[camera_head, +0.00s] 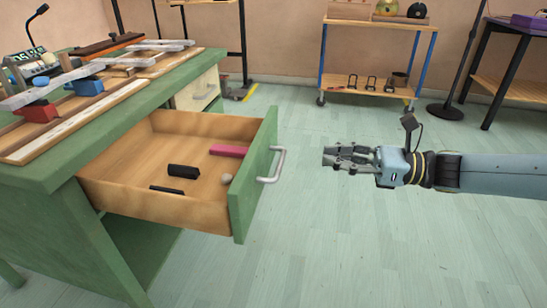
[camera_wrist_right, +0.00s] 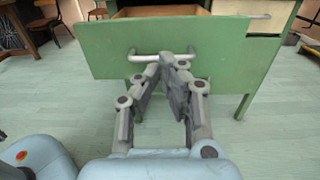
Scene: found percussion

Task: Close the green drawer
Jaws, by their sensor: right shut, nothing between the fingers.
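The green drawer (camera_head: 254,172) stands pulled out from the green workbench, its wooden inside showing. It has a silver bar handle (camera_head: 274,165) on its front. In the drawer lie a pink block (camera_head: 229,151), a black block (camera_head: 183,171), a thin dark bar (camera_head: 167,190) and a small pale ball (camera_head: 226,179). My right gripper (camera_head: 328,158) is shut and empty, to the right of the handle and apart from it. In the right wrist view the drawer front (camera_wrist_right: 225,60) and handle (camera_wrist_right: 150,56) lie ahead of the fingertips (camera_wrist_right: 176,58). My left gripper is in neither view.
The green workbench (camera_head: 62,172) carries bar instruments, coloured blocks and a microphone at left. A cream drawer (camera_head: 198,91) sits farther along it. A wheeled wooden shelf (camera_head: 372,87) and a table (camera_head: 520,88) stand at the back. The floor around my right gripper is clear.

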